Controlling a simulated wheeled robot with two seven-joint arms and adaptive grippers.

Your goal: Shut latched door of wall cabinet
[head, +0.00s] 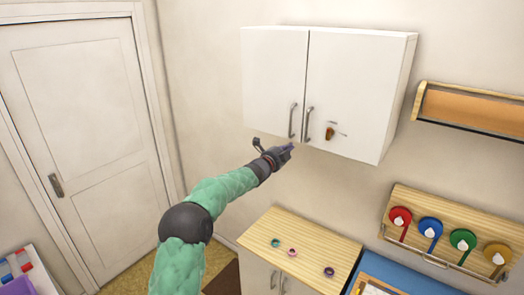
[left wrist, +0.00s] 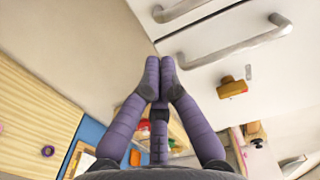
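The white wall cabinet (head: 355,75) hangs on the wall with two doors. The left door (head: 273,75) and right door (head: 350,100) look flush with the front; a small gap cannot be ruled out. Each has a bar handle, the left one (head: 292,120) and the right one (head: 308,124), near the middle seam. An orange-brown latch knob (head: 329,133) is low on the right door; it also shows in the left wrist view (left wrist: 232,87). My left gripper (head: 291,148) is just below the handles, its fingertips (left wrist: 160,65) together and empty. My right gripper is out of view.
A wooden-topped low cabinet (head: 310,245) with small rings stands below. A wooden shelf (head: 470,108) and a rack (head: 450,220) with coloured round items are on the wall at right. A white door (head: 85,130) is at left. Free air lies before the wall cabinet.

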